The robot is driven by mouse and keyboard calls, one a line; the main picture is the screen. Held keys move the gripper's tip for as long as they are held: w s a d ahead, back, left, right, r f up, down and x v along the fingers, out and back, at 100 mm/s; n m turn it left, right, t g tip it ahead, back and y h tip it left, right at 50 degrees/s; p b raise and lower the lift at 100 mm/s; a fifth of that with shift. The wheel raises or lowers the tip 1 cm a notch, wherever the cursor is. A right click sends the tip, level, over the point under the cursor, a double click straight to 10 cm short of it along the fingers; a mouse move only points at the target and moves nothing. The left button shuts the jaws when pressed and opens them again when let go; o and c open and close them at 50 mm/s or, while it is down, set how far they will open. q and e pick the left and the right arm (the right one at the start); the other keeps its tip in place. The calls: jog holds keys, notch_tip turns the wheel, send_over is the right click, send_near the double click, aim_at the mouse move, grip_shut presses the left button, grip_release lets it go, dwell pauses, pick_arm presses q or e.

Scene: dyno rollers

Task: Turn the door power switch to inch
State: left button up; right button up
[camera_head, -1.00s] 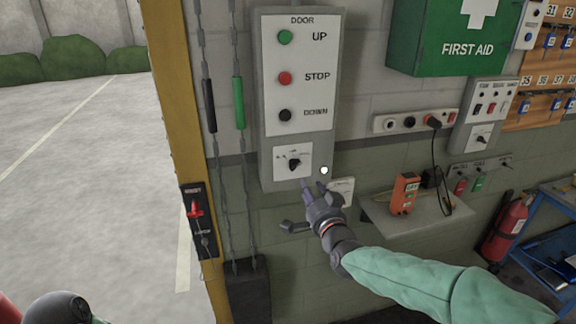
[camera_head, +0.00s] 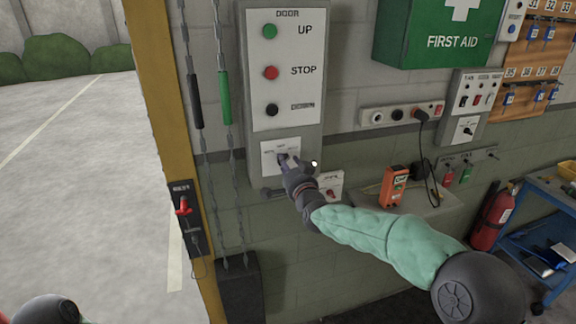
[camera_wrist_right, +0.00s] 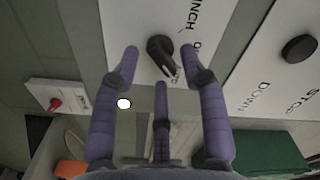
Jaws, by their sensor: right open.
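The door control box (camera_head: 312,60) hangs on the wall in the head view, with UP, STOP and DOWN buttons. Its power switch plate (camera_head: 267,147) is below them. In the right wrist view, the black rotary switch knob (camera_wrist_right: 160,48) sits on the white plate with the word INCH beside it. My right gripper (camera_head: 284,163) is at the plate and hides the knob in the head view. In the wrist view the purple fingers (camera_wrist_right: 164,85) are spread open around the knob's near side, with nothing held. The left fingertips are not in view; only a dark rounded part shows at the lower left.
A small box with a red knob (camera_head: 331,185) is just right of and below the control box. Chains (camera_head: 222,60) and a yellow post (camera_head: 165,90) stand left. A shelf with an orange device (camera_head: 393,186) is to the right.

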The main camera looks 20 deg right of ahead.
jog(key=shift+w, duration=0.1)
jog(key=shift+c, duration=0.3)
grip_shut()
jog(key=shift+a+r+n+p, duration=0.15)
jog(key=shift+n+p, duration=0.45)
jog(key=shift+n, duration=2.7)
jog(key=shift+a+n+p, duration=0.15)
jog(key=shift+n+p, duration=0.5)
jog(key=shift+n, duration=2.65)
jog(key=shift+a+r+n+p, duration=0.15)
jog(key=shift+n+p, duration=0.45)
jog(key=shift+n, duration=2.7)
jog(key=shift+f, duration=0.1)
